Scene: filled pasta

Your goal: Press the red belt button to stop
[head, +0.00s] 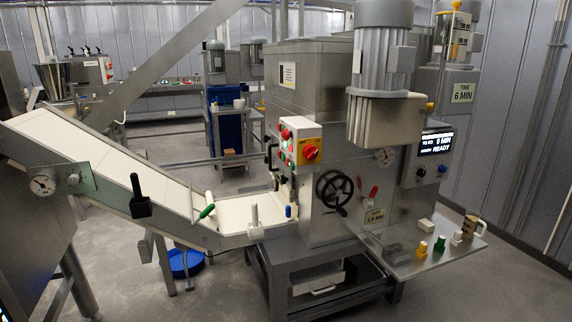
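A control box (300,133) is mounted on the left side of the large steel machine (325,100). The labels are too small to read, so I cannot tell which control is for the belt. The inclined conveyor belt (110,157) runs down from the left to a lower, flat pale section (240,212) at the machine. Neither of my grippers is in view.
A black handwheel (334,192) and a red-handled lever (373,192) are on the machine front. A steel shelf (425,255) at right holds several small parts. A blue round container (186,262) is on the floor under the conveyor. The floor at the front left is open.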

